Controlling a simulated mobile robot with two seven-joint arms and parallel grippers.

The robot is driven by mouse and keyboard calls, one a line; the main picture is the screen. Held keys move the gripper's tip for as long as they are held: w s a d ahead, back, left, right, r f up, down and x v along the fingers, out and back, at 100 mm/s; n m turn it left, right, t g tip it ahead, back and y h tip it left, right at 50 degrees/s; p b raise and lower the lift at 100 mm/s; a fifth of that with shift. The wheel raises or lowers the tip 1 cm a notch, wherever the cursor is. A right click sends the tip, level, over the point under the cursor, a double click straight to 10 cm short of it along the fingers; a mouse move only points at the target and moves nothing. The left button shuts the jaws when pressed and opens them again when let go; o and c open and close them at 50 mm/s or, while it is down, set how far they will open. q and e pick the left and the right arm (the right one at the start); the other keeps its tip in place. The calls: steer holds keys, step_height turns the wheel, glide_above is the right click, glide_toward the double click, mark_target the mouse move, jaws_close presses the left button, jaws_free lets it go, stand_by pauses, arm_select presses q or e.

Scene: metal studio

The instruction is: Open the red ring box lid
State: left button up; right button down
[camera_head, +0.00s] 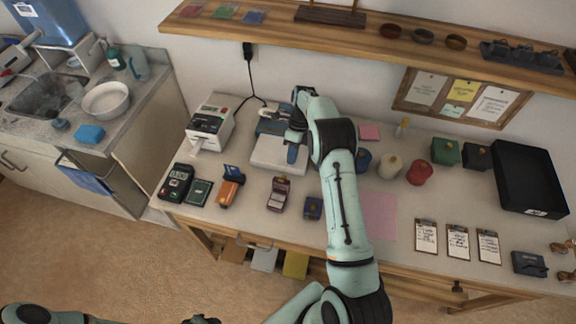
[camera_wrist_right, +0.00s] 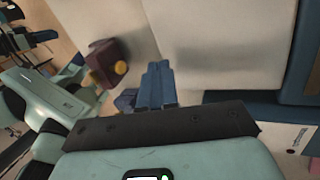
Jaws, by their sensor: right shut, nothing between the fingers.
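A small dark red box (camera_head: 278,193), which looks like the ring box, stands near the table's front edge. Pale patches show on it; it is too small to tell for sure how its lid stands. In the right wrist view a blurred dark red box (camera_wrist_right: 108,62) with a round gold piece is at upper left, apart from the fingers. My right gripper (camera_head: 292,152) is over the white-topped device, behind and right of the red box. Its blue fingers (camera_wrist_right: 160,85) are together and empty. Of my left arm only parts show at the bottom edge; the state of its gripper is unclear.
A dark blue box (camera_head: 313,207) is just right of the red box, and an orange device (camera_head: 229,190) is to its left. The white-topped device (camera_head: 277,158) lies behind. Clipboards (camera_head: 458,242) and a black tray (camera_head: 527,178) are at the right.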

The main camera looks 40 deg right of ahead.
mark_target(285, 177)
steer(key=s+a+b, duration=0.1)
steer(key=s+a, duration=0.1)
steer(key=a, duration=0.1)
steer(key=shift+s+f, duration=0.1)
steer(key=shift+s, duration=0.2)
steer(key=shift+s+a, duration=0.1)
steer(key=shift+a, duration=0.1)
arm_select(q)
steer(key=shift+s+f, duration=1)
steer(key=shift+s, duration=0.2)
arm_select(e)
steer(key=shift+w+a, duration=0.1)
steer(key=shift+w, duration=0.1)
steer(key=shift+s+a+r+t+h+b, duration=0.3)
steer(key=shift+s+a+h+b, duration=0.15)
steer(key=shift+a+b, duration=0.3)
steer(key=shift+s+a+r+t+h, duration=0.1)
steer(key=shift+s+r+t+h, duration=0.2)
steer(key=shift+r+h, duration=0.15)
arm_select(q)
steer(key=s+f, duration=0.2)
steer(key=shift+s+f+g, duration=0.15)
steer(key=shift+f+g, duration=0.15)
arm_select(e)
steer(key=shift+w+f, duration=0.1)
steer(key=shift+w, duration=0.15)
arm_select(q)
steer(key=shift+r, duration=0.1)
arm_select(e)
steer(key=shift+s, duration=0.1)
